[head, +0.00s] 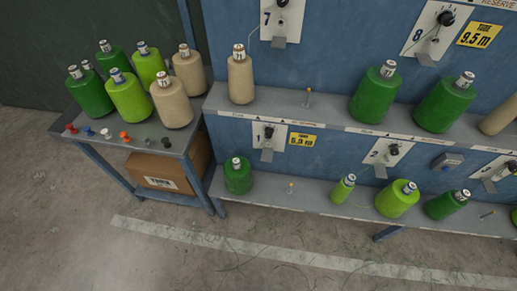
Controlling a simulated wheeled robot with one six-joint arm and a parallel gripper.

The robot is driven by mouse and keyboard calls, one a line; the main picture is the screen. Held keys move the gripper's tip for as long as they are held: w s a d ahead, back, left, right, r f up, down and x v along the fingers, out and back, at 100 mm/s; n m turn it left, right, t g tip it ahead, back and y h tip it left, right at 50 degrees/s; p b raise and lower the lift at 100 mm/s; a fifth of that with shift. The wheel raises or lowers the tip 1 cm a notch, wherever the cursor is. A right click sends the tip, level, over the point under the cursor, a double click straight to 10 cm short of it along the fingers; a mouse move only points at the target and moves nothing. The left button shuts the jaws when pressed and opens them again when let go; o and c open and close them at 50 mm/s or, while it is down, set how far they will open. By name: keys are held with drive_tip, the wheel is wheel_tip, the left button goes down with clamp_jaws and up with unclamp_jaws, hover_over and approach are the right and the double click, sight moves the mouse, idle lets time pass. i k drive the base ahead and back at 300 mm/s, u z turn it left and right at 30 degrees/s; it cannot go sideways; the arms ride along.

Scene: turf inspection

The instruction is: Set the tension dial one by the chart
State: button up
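Dial one (268,131) is a small black knob on a white plate marked 1, on the lower part of the blue panel in the head view. The way its pointer faces is too small to read. A yellow label (303,141) is just right of it; its small print seems to read 5.0 m. A dark green spool (238,177) stands upright on the lower shelf below and left of the plate. I see no sheet that I can clearly identify as the chart. My gripper is not in view.
A grey side table (130,128) at left holds several green and tan spools and small coloured pegs. A cardboard box (168,170) sits under it. The upper shelf (275,106) juts out above dial one.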

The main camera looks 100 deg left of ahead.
sight(269, 134)
drive_tip(key=u, duration=0.75)
drive_tip(key=i, duration=0.3)
drive_tip(key=u, duration=2.75)
